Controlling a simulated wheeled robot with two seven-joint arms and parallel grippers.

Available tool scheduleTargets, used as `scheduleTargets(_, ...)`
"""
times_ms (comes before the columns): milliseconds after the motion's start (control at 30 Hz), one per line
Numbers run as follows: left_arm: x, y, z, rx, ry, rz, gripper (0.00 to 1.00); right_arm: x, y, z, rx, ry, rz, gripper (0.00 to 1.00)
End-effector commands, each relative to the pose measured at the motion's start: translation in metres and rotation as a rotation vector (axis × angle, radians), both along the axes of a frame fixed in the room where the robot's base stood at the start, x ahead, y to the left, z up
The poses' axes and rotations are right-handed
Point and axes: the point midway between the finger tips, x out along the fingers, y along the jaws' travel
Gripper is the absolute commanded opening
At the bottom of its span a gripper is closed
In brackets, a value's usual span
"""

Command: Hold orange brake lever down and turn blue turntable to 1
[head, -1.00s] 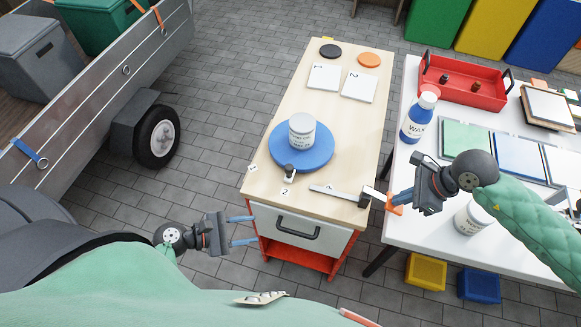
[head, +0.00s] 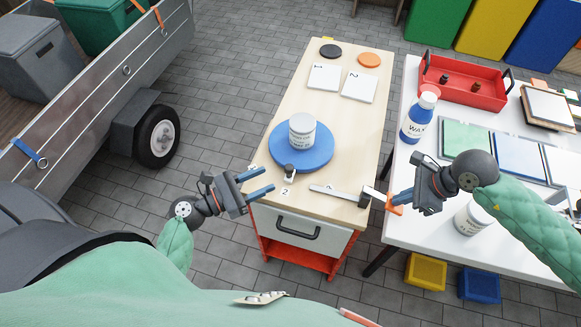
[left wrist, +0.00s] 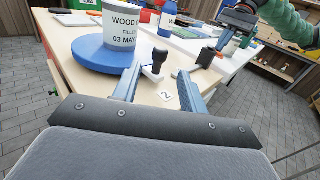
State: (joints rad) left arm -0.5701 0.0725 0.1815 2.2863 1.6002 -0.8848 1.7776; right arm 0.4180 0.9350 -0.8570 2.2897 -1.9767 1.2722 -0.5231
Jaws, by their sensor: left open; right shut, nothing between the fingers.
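The blue turntable (head: 322,158) sits on the wooden bench with a white can (head: 302,131) on it. A dark-topped knob (head: 290,170) stands at its near edge, close to label 2 (head: 286,192). My left gripper (head: 271,180) is open, just left of the knob; in the left wrist view the knob (left wrist: 156,62) shows beyond and between its fingertips (left wrist: 160,82). The brake lever's metal bar (head: 338,192) runs right to its orange end (head: 396,209). My right gripper (head: 396,200) is shut and empty, its fingertips at the orange end; contact is hard to tell.
A white table (head: 400,236) at the right holds a wax bottle (head: 417,118), a red tray (head: 462,92) and another can (head: 472,218). A drawer handle (head: 298,228) juts out in front.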

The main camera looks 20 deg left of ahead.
Motion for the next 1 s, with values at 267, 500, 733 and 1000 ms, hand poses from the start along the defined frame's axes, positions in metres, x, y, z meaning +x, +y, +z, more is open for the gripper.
scheduleTargets(267, 0.035, -0.035, 0.0, -0.002, -0.002, 0.0, 0.42, 0.0, 0.0, 0.0, -0.001, 0.001, 0.0, 0.0)
scheduleTargets(500, 0.055, -0.055, -0.001, -0.001, -0.001, 0.0, 0.42, 0.0, 0.0, 0.0, -0.001, 0.0, 0.0, 0.0)
scheduleTargets(733, 0.06, -0.06, -0.001, 0.001, 0.001, 0.0, 0.42, 0.0, 0.0, 0.0, -0.001, 0.0, 0.0, 0.0)
scheduleTargets(1000, 0.06, -0.06, -0.001, 0.001, 0.001, -0.001, 0.29, 0.0, 0.0, 0.0, -0.001, 0.0, 0.0, 0.0)
